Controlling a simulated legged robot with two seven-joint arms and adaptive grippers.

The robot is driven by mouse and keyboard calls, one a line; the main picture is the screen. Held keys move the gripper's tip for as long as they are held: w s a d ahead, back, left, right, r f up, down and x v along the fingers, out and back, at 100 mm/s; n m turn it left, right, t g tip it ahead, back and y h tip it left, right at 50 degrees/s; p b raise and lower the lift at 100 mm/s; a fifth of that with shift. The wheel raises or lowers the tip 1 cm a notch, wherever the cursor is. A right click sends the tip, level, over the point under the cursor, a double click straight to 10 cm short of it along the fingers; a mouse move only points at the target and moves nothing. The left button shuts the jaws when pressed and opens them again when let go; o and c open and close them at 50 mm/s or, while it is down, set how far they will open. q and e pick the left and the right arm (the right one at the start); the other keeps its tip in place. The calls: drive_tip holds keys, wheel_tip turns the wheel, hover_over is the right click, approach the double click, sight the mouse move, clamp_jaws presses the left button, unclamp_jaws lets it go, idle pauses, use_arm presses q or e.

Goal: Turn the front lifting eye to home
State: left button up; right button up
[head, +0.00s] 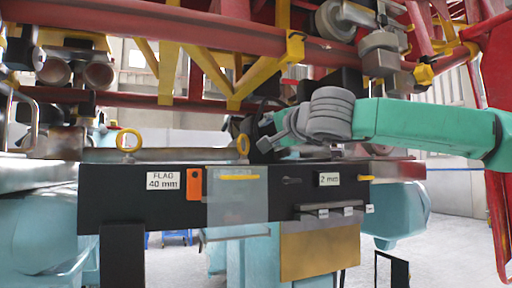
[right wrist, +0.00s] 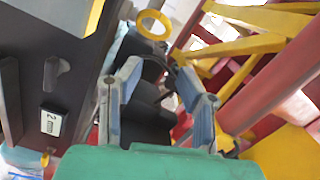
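Two yellow lifting eyes stand on the bench behind the black panel in the head view: one at the left (head: 128,140) and one nearer the middle (head: 243,145). I cannot tell from the labels which is called front. My right gripper (head: 262,136) is beside the middle eye, to its right, and its fingers are partly hidden. In the right wrist view, my right gripper (right wrist: 158,68) is open with nothing between its fingers. A yellow eye (right wrist: 153,25) shows as a ring beyond the fingertips, apart from them. My left gripper is not in view.
The black panel (head: 270,211) in front carries labels, an orange tag (head: 194,185) and small ledges. Red tubes (head: 200,38) and yellow braces (head: 208,70) of the coaster train hang close above my right arm. Dark parts lie behind the gripper.

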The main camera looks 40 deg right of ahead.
sight(243, 136)
drive_tip(key=w, duration=0.3)
drive_tip(key=w+a+p, duration=0.1)
drive_tip(key=w, duration=0.3)
drive_tip(key=w+a+r, duration=0.1)
drive_tip(key=w, duration=0.2)
drive_tip(key=shift+w, duration=0.25)
drive_tip(key=d, duration=0.1)
drive_tip(key=w+d, duration=0.2)
drive_tip(key=shift+w+d+f+p, duration=0.2)
drive_tip(key=shift+d+f+p, duration=0.1)
drive_tip(key=shift+f+p, duration=0.05)
drive_tip(key=shift+w+d, duration=0.2)
drive_tip(key=shift+d, duration=0.1)
drive_tip(key=shift+a+r, duration=0.1)
drive_tip(key=shift+a, duration=0.65)
drive_tip(key=shift+w+a, duration=0.1)
drive_tip(key=shift+a, duration=0.25)
clamp_jaws()
drive_tip(key=shift+d, duration=0.4)
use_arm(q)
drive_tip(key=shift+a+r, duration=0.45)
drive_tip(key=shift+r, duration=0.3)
use_arm(e)
drive_tip(key=shift+a, duration=0.1)
